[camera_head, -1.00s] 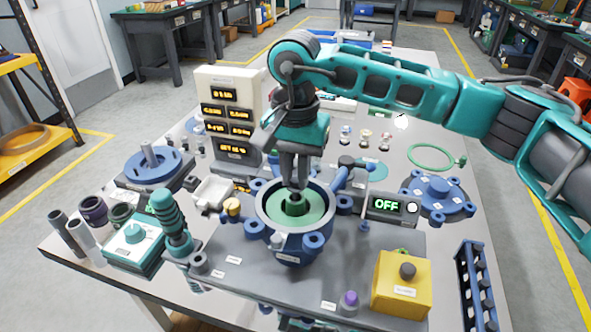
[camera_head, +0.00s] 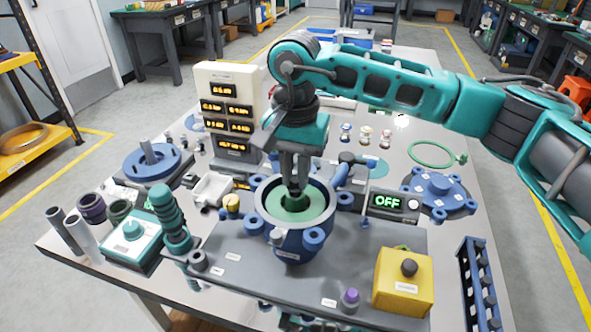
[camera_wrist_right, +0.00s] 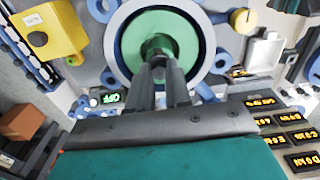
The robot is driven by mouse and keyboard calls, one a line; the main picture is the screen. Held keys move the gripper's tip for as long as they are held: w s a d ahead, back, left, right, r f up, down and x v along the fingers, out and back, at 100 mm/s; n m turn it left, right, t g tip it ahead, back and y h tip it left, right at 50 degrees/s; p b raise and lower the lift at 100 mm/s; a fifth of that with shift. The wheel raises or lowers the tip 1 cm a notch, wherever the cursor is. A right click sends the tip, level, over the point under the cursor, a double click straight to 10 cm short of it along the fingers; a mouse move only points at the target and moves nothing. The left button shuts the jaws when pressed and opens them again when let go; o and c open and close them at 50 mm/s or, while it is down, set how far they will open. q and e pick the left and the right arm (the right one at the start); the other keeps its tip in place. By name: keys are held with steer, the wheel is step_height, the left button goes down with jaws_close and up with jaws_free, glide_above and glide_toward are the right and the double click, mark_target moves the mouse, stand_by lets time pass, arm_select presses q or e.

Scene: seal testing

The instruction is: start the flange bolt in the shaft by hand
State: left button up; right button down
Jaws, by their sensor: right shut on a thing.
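My right gripper (camera_head: 296,192) points straight down into the blue round housing (camera_head: 290,240) at the middle of the table. It is shut on a small dark part, likely the flange bolt (camera_wrist_right: 158,46), mostly hidden by the fingers. The bolt is over the centre of the green disc (camera_head: 318,207) inside the housing, where the shaft end would be. I cannot tell whether its thread is in the shaft. In the right wrist view, the fingers (camera_wrist_right: 160,68) reach the green centre. My left gripper is not in view.
A display panel (camera_head: 228,100) stands behind left. A yellow box with a black knob (camera_head: 403,282) is at front right, and a box reading OFF (camera_head: 391,205) is right of the housing. A teal ribbed tool (camera_head: 170,220) stands at left. A dark rack (camera_head: 477,285) lies at right.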

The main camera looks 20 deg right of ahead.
steer(key=shift+f+b, duration=0.4)
steer(key=shift+f, duration=0.05)
steer(key=shift+r, duration=0.1)
steer(key=m, duration=0.4)
steer(key=shift+m, duration=2)
steer(key=shift+m, duration=1.1)
steer(key=c, duration=1)
jaws_free()
